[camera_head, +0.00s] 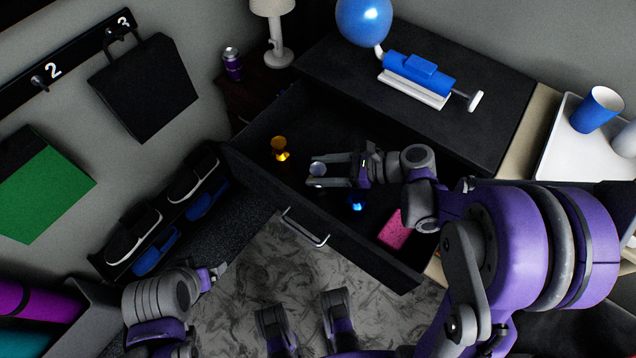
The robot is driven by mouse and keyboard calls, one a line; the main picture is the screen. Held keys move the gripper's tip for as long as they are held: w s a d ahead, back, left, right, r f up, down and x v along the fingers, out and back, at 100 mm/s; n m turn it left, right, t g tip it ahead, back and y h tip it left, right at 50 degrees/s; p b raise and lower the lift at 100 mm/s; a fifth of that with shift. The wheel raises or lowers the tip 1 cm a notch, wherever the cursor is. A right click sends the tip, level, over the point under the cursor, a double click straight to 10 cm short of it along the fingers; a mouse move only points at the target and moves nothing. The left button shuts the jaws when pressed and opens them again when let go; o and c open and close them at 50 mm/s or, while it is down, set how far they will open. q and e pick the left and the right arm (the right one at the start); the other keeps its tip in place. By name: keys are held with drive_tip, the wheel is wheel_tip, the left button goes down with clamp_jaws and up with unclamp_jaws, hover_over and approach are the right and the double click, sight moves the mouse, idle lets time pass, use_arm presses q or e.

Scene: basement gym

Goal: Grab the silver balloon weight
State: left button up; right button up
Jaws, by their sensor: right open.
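The silver balloon weight (318,168) is in the open drawer (262,183). My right gripper (314,172) reaches into the drawer from the right. Its jaws are open, with the silver weight between the fingertips in this view. I cannot tell whether the fingers touch it. The weight's lower part is hidden by the gripper. My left gripper (217,273) is low at the left, outside the drawer and away from the weight. Its fingers are too small and dark to read.
A gold weight (280,147) is left of the silver one, and a blue one (357,203) lies below the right gripper. A pink block (395,231) is at the drawer's right. A blue pump (418,74) and balloon (364,20) are on the dark top behind.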

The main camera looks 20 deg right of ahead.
drive_tip(key=shift+f+x, duration=0.15)
drive_tip(key=shift+x, duration=0.85)
drive_tip(key=shift+f+x, duration=0.2)
drive_tip(key=shift+x, duration=0.75)
drive_tip(key=shift+s, duration=0.1)
clamp_jaws()
